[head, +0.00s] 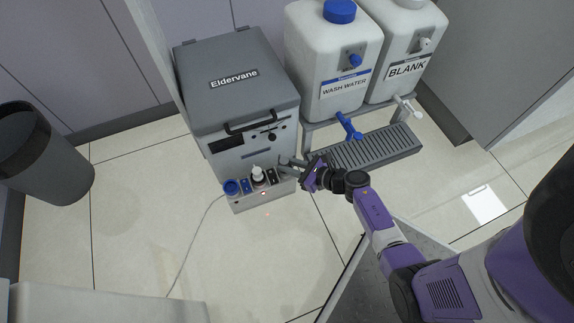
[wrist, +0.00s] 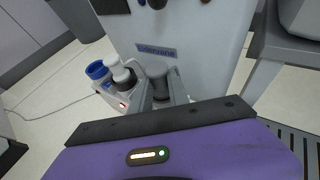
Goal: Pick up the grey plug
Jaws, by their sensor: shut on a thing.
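The grey plug (wrist: 159,80) shows between the fingers of my gripper (wrist: 161,90) in the wrist view, partly hidden by them. My gripper is shut on it. In the head view my gripper (head: 287,166) reaches in from the right, over the right end of a light grey socket strip (head: 262,203) at the foot of the grey Eldervane unit (head: 238,95). I cannot tell whether the plug still touches the strip.
A cable (head: 194,240) runs from the strip across the floor. Wash water (head: 334,65) and blank (head: 402,50) tanks stand right, above a drain grate (head: 365,149).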

